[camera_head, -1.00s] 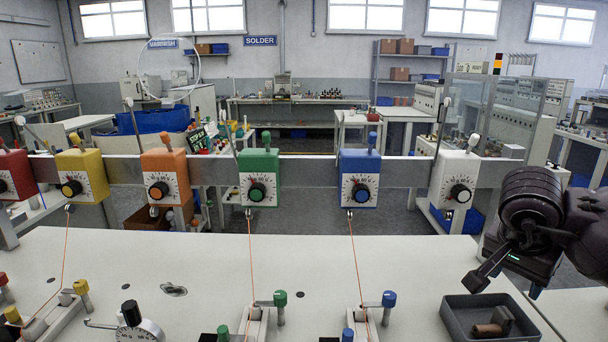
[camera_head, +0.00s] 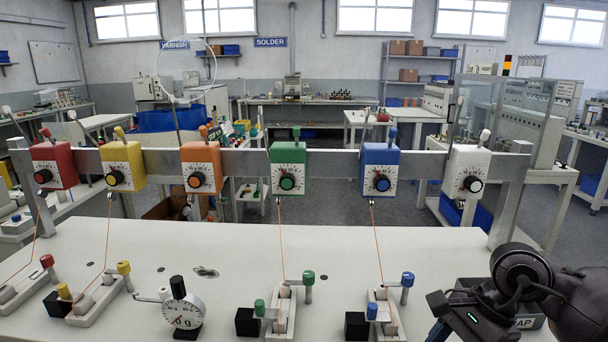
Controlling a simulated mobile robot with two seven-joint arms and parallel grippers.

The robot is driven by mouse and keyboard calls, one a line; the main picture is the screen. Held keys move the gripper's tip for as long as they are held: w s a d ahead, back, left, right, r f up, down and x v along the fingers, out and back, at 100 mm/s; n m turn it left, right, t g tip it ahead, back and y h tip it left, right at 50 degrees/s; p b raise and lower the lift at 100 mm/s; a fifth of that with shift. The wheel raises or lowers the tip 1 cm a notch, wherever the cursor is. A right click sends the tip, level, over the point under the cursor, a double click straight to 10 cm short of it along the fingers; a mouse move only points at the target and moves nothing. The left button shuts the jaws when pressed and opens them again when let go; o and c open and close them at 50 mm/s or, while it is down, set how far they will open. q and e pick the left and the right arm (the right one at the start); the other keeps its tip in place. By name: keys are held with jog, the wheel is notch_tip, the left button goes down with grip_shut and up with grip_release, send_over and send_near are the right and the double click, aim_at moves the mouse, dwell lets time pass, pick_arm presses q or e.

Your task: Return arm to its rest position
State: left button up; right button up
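My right arm reaches in from the right edge, and its gripper (camera_head: 440,318) is low at the lower right, in front of the grey tray. Its fingers are mostly hidden by the wrist and cut by the lower picture edge, so I cannot tell whether they are open. My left arm and gripper are not in view.
The grey tray (camera_head: 530,322), with lettering ending in "AP", is largely hidden behind my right arm. The white bench (camera_head: 350,245) carries clamps with coloured knobs and a round dial gauge (camera_head: 183,312). Coloured tension boxes hang from a metal rail (camera_head: 334,163) behind. The bench's middle is clear.

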jog(key=s+a+m+t+y, duration=0.2)
jog(key=a+m+t+y, duration=0.2)
jog(key=a+m+y, duration=0.75)
jog(key=w+d+f+m+t+h, duration=0.1)
jog(key=d+f+m+t+h, duration=0.5)
jog(key=m, duration=0.9)
jog(key=w+d+f+m+t+h, duration=0.1)
jog(key=d+f+m+t+h, duration=0.35)
jog(key=m+t, duration=0.75)
jog(key=s+d+f+m+g+h, duration=0.1)
jog(key=s+f+m+g+h, duration=0.2)
jog(key=s+f+m+g, duration=0.2)
jog(key=s+d+f+m+g+h, duration=0.2)
jog(key=s+f+m+g, duration=0.3)
jog(key=f+m, duration=0.7)
jog(key=shift+s+d+m+h, duration=0.2)
jog(key=shift+s+m+h, duration=0.45)
jog(key=shift+s, duration=0.4)
